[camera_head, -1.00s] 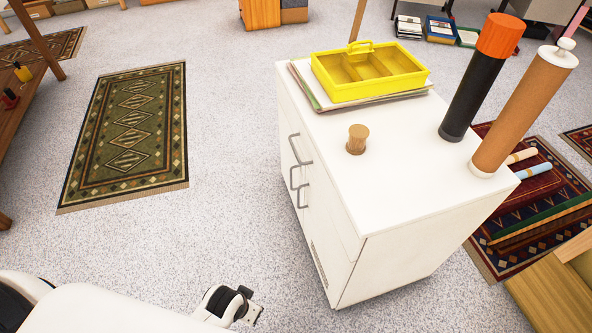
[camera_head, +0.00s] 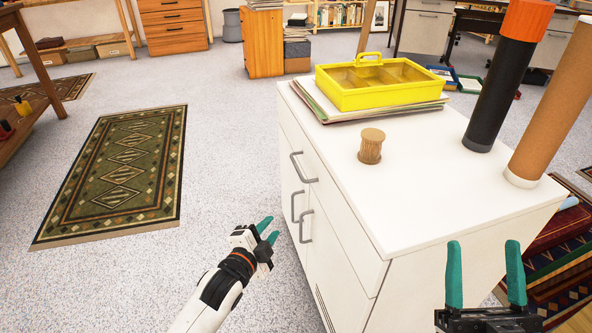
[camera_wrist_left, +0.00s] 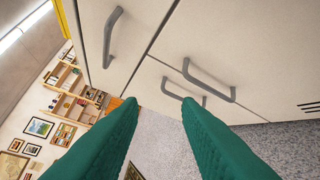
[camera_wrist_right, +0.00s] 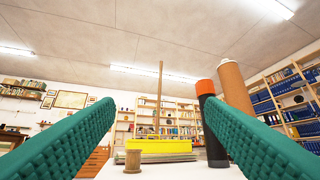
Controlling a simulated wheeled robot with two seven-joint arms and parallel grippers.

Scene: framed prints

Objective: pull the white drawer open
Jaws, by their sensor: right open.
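The white drawer (camera_head: 322,194) is the upper front of a white cabinet and looks shut. Its grey bar handle (camera_head: 302,168) also shows at the upper left of the left wrist view (camera_wrist_left: 108,37). My left gripper (camera_head: 268,229) is open and empty, in front of the cabinet, lower than the drawer handle and apart from it. In the left wrist view its green fingers (camera_wrist_left: 160,105) point toward the cabinet front, with the lower door handles (camera_wrist_left: 195,80) near their tips. My right gripper (camera_head: 483,250) is open and empty, near the cabinet top's front right corner.
On the cabinet top (camera_head: 420,180) stand a yellow tray (camera_head: 375,95) on papers, a wooden spool (camera_head: 371,147), a black tube with orange cap (camera_head: 495,90) and a brown tube (camera_head: 555,105). Speckled floor left of the cabinet is free up to a green rug (camera_head: 125,170).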

